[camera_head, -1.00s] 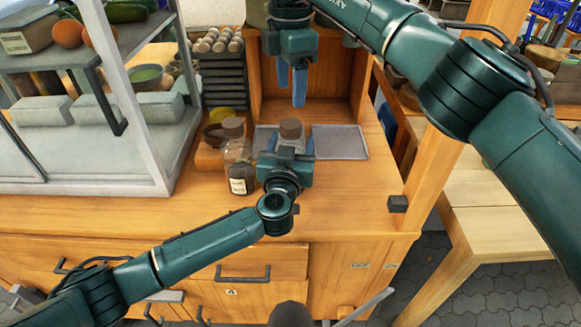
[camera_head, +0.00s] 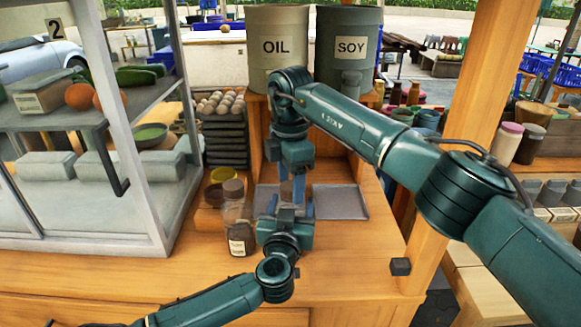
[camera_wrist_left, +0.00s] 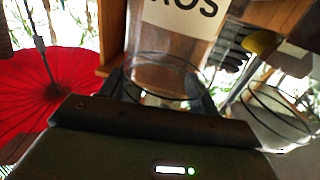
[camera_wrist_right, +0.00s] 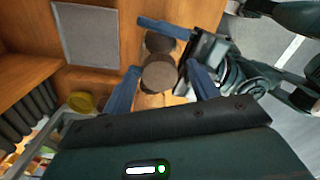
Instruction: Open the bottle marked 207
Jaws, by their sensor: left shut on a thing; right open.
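A glass bottle with a brown lid is held by my left gripper (camera_head: 287,212). Its lid shows in the right wrist view (camera_wrist_right: 158,75), and its clear glass body in the left wrist view (camera_wrist_left: 165,78). My right gripper (camera_wrist_right: 160,68) is open, its blue fingers on either side of that lid; whether they touch it I cannot tell. In the head view my arms mostly hide the bottle. A second glass bottle (camera_head: 237,222), with brown lid and white label, stands just left on the wooden counter.
A grey tray (camera_head: 341,202) lies on the counter right of my grippers. A yellow bowl (camera_head: 221,175) sits behind the standing bottle. A glass display case (camera_head: 150,215) borders the left. OIL (camera_head: 279,72) and SOY (camera_head: 350,75) drums stand on the shelf behind.

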